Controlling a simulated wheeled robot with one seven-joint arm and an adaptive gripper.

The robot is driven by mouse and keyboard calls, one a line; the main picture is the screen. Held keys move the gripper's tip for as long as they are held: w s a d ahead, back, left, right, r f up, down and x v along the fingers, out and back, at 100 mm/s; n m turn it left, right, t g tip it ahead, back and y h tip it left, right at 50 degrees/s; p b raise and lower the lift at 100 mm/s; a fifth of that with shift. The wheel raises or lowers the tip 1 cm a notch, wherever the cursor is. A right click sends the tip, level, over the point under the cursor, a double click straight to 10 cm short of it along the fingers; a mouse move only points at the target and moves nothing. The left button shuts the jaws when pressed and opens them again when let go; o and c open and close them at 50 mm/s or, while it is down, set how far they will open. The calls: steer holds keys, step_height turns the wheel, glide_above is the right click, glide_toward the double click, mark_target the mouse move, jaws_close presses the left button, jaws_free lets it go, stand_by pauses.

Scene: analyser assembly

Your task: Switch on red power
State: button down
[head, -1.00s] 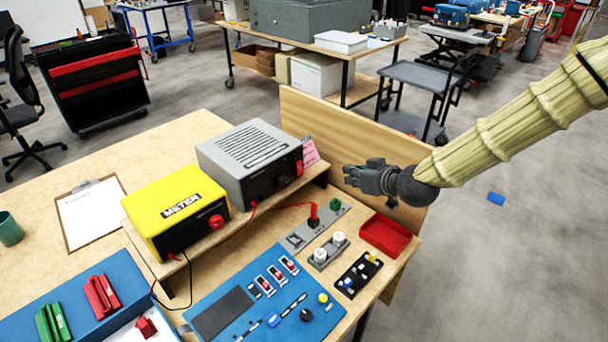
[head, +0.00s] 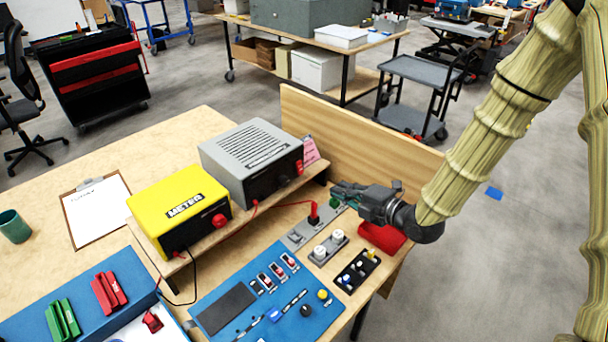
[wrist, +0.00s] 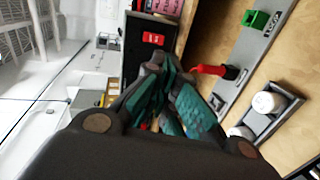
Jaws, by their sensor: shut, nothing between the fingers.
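The grey power box (head: 250,155) stands on the wooden shelf, with a red rocker switch (head: 299,167) at the right end of its dark front. In the wrist view the red switch (wrist: 153,38) shows just beyond my fingertips, apart from them; I cannot tell its on or off position. My gripper (head: 336,188) is shut and empty, to the right of the box and pointing left toward its front. It also fills the lower middle of the wrist view (wrist: 155,65).
A red plug (head: 313,212) with a red cable stands on a grey strip below my gripper, beside a green block (wrist: 256,20). A red tray (head: 382,236) is partly under my gripper. The yellow meter (head: 180,210) is left of the box. A wooden panel (head: 355,140) rises behind.

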mark_target(300, 167)
steer(key=shift+s+a+n, duration=0.15)
steer(key=shift+s+n, duration=0.15)
steer(key=shift+n, duration=0.3)
steer(key=shift+w, duration=0.1)
steer(key=p+x, duration=0.5)
steer(key=x, duration=0.9)
steer(key=shift+a+r, duration=0.1)
steer(key=shift+a, duration=0.1)
steer(key=shift+a+f+y+b, duration=0.2)
steer(key=shift+y+b, duration=0.1)
steer(key=shift+b, duration=0.15)
